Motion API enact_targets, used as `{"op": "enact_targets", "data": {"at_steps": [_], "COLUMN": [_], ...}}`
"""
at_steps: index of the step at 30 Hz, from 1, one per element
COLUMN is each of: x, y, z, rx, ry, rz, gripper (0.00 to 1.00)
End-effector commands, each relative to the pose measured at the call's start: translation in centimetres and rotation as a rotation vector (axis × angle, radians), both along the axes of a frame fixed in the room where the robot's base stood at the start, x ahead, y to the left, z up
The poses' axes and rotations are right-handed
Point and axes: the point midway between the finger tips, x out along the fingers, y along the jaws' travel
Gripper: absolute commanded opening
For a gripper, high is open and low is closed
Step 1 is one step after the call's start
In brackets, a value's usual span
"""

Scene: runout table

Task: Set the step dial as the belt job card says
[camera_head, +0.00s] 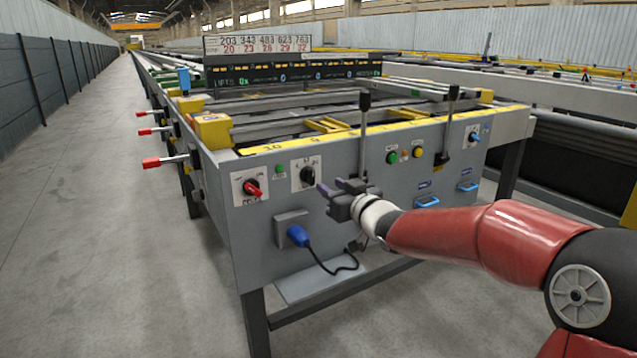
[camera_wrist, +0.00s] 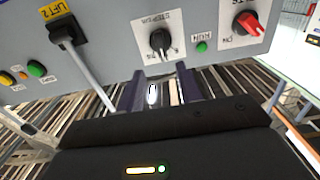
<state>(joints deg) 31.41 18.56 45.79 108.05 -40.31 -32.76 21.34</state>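The step dial (camera_head: 307,175) is a black knob on a white plate on the grey front panel. It also shows in the wrist view (camera_wrist: 160,40), upside down, with tick marks around it; I cannot read its setting. My gripper (camera_head: 328,186) is just in front and to the right of the dial, apart from it. In the wrist view my gripper (camera_wrist: 160,76) has its two purple fingers spread, with no knob between them. A white board (camera_head: 258,45) at the back carries black numbers 203 to 763 and red numbers 20 to 32; its small labels are unreadable.
A red knob (camera_head: 252,188) sits left of the dial, with a green button (camera_head: 280,169) between. A tall black-topped lever (camera_head: 364,110) rises to the right. A blue plug (camera_head: 298,236) with a cable is below. Open floor (camera_head: 110,220) lies left.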

Motion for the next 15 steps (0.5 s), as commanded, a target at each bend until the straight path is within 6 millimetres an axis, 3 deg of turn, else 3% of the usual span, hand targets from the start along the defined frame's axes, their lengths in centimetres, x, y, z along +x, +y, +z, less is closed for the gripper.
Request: {"op": "enact_targets", "data": {"at_steps": [15], "x": [5.8], "y": [4.0], "z": [0.0], "rx": [0.004], "ry": [-0.001], "rz": [0.001], "gripper": [0.35]}}
